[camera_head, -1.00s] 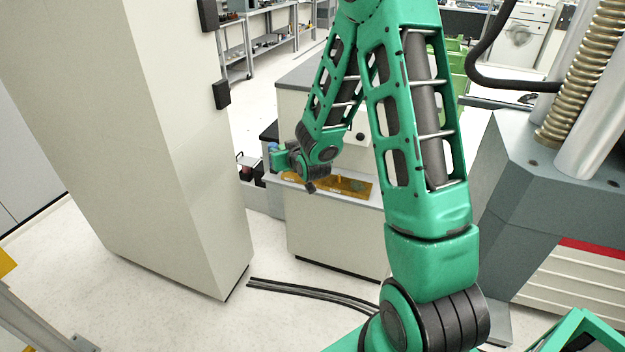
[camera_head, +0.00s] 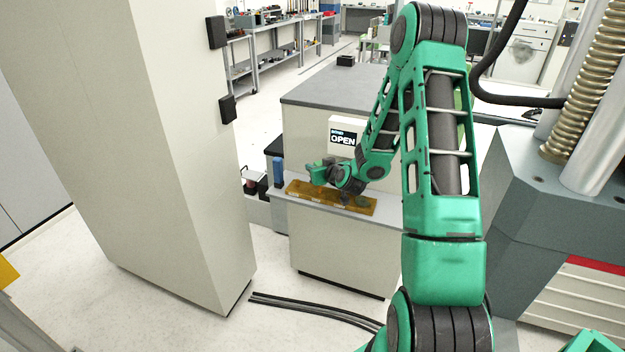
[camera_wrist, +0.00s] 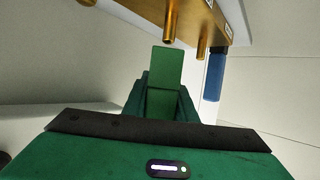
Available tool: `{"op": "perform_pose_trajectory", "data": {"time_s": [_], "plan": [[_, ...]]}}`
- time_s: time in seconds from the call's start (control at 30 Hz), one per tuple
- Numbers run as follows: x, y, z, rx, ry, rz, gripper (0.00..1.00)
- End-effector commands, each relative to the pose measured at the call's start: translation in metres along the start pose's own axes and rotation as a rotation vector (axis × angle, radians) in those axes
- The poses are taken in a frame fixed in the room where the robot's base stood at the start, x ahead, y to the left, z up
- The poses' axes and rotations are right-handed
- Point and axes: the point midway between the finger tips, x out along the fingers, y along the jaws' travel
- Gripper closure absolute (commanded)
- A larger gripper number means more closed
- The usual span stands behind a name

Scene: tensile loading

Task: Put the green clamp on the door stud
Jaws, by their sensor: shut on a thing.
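My gripper (camera_head: 318,173) is over the left part of an amber rack in the head view, small and partly hidden by its own wrist. In the wrist view my gripper (camera_wrist: 162,96) is shut on a green block, which I take as the green clamp (camera_wrist: 167,66). The clamp sticks out beyond the fingers. The amber rack (camera_head: 296,188) lies on a grey shelf. In the wrist view the rack (camera_wrist: 150,8) runs along the top, with gold pegs (camera_wrist: 170,28) apart from the clamp. I cannot tell which stud is the door stud.
A blue cylinder (camera_head: 278,172) stands left of the rack; it also shows in the wrist view (camera_wrist: 214,75). A sign reading OPEN (camera_head: 343,138) is on the cabinet behind. A tall beige cabinet (camera_head: 150,150) stands left, a grey machine (camera_head: 545,190) right. Black cables (camera_head: 315,308) lie on the floor.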

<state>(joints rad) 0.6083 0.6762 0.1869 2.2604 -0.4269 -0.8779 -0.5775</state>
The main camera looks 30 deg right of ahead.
Motion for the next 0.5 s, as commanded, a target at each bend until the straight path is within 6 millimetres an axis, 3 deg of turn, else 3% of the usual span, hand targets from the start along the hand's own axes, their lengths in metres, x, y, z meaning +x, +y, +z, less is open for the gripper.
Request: {"op": "perform_pose_trajectory", "data": {"time_s": [0.3,0.5], "plan": [[0.013,0.001,0.032,0.004,-0.003,0.0,1.0],[0.015,0.001,0.037,0.001,0.0,0.001,1.0]]}}
